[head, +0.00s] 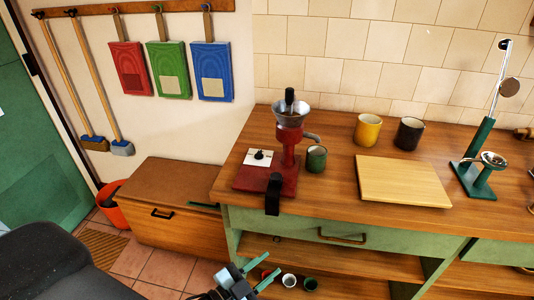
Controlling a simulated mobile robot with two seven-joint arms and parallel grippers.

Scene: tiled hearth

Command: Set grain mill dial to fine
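The grain mill (289,138) stands on the left part of the wooden counter. It has a red body and base, a grey metal hopper on top and a grey spout on its right side. Its dial (259,156) is a small black knob on a white plate at the left of the red base. The knob is too small for its setting to be read. My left gripper (265,268) is low at the bottom of the view, in front of the cabinet and well below the dial. Its two fingers are apart, with nothing between them. My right gripper is out of view.
A green cup (316,159) stands close to the mill's right. A yellow mug (368,130), a black mug (408,133), a wooden board (402,181) and a green stand (476,165) are further right.

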